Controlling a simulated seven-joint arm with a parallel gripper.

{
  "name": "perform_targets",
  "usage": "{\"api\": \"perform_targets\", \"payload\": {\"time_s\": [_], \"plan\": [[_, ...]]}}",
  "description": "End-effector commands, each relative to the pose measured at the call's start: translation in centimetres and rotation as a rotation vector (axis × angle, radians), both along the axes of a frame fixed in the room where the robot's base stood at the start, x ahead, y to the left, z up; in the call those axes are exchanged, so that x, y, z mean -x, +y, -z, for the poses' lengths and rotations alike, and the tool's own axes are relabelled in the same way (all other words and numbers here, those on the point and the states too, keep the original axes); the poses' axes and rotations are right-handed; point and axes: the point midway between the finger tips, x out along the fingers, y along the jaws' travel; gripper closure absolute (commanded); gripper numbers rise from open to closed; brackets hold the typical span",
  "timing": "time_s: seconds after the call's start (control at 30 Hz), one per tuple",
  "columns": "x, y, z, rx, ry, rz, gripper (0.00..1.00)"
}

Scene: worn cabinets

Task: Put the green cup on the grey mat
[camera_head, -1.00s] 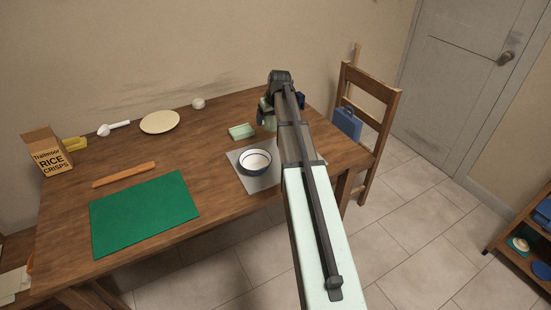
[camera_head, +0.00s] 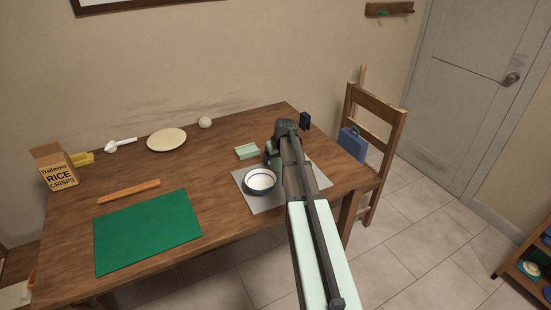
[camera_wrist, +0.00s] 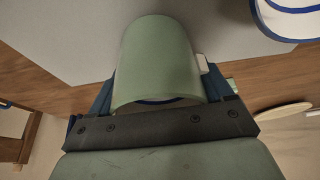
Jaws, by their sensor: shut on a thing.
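The green cup (camera_wrist: 155,55) is held between the fingers of my gripper (camera_wrist: 157,85) in the wrist view, which are shut on it. In the head view my gripper (camera_head: 278,150) is at the far side of the grey mat (camera_head: 270,203), and my arm hides most of the cup. The grey mat (camera_wrist: 75,35) fills the upper left of the wrist view behind the cup. Whether the cup touches the mat cannot be told. A white bowl with a blue rim (camera_head: 261,181) stands on the left part of the mat; it also shows in the wrist view (camera_wrist: 290,18).
A small pale green dish (camera_head: 247,152) is left of my gripper. A dark blue object (camera_head: 305,121) stands at the table's back right. A chair (camera_head: 377,145) stands right.

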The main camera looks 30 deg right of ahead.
Motion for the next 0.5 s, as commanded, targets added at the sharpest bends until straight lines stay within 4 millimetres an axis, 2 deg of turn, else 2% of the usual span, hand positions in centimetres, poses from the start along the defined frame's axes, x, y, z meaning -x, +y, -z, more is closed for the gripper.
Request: {"api": "perform_targets", "payload": {"time_s": [0.37, 0.4, 0.5], "plan": [[-0.02, -0.01, 0.31, 0.000, -0.001, 0.000, 0.62], [-0.02, -0.01, 0.38, 0.000, -0.001, 0.000, 0.19], [-0.02, 0.00, 0.35, 0.000, -0.001, 0.000, 0.10]]}}
